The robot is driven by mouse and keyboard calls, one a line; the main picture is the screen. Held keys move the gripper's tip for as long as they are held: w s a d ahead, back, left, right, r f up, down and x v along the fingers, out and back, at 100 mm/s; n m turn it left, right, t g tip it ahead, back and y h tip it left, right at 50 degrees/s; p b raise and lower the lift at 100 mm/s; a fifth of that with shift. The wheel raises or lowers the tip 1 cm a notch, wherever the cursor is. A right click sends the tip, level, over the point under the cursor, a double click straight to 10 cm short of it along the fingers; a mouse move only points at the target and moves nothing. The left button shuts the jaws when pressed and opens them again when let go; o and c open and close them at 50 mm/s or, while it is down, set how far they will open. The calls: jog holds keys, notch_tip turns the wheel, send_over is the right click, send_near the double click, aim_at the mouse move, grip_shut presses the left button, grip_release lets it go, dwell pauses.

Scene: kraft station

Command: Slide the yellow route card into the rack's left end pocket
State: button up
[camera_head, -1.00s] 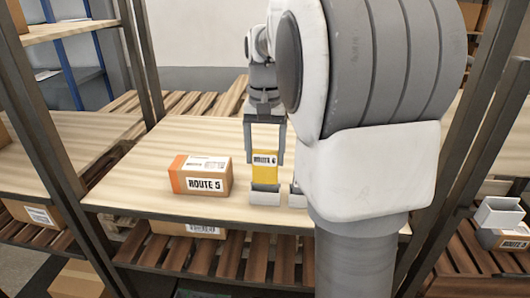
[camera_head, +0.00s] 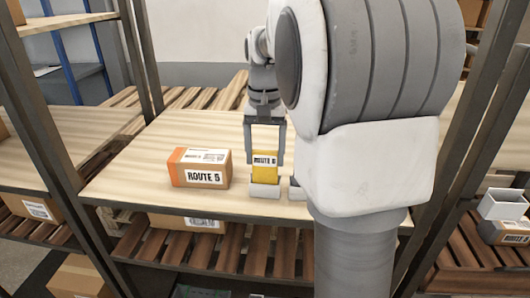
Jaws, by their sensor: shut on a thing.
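The yellow route card (camera_head: 265,174) stands upright with a white label that begins "ROUTE"; its last character is too small to read surely. My gripper (camera_head: 265,163) reaches down from above and is shut on the card, one finger along each side edge. The pale grey rack's left end pocket (camera_head: 264,192) is directly below. The card's bottom edge meets the pocket's front rim; I cannot tell how deep it sits inside. Another pocket (camera_head: 295,192) shows just to the right; the rest of the rack is hidden behind my arm.
An orange-brown box (camera_head: 201,168) labelled ROUTE 5 stands on the wooden shelf top (camera_head: 150,185), left of the rack. Dark posts (camera_head: 72,185) rise at the shelf's sides. The shelf left of the box is clear.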

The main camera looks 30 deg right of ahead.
jog(key=shift+f+b, duration=0.55)
jog(key=shift+f, duration=0.4)
dwell(0.5)
jog(key=o, duration=1.3)
jog(key=shift+c, duration=0.2)
notch_tip(320, 180, up, 18)
jog(key=f+p, duration=0.1)
jog(key=p, duration=0.2)
jog(key=s+a+f+n+t, duration=0.2)
jog(key=s+a+f, duration=0.4)
jog(key=s, duration=0.3)
jog(key=s+a+f+n+t, duration=0.3)
jog(key=s+a+f, duration=0.3)
jog(key=s+f, duration=0.2)
jog(key=shift+s+a+n+t, duration=0.2)
jog(key=shift+s+n+t, duration=0.1)
jog(key=shift+s+n, duration=0.55)
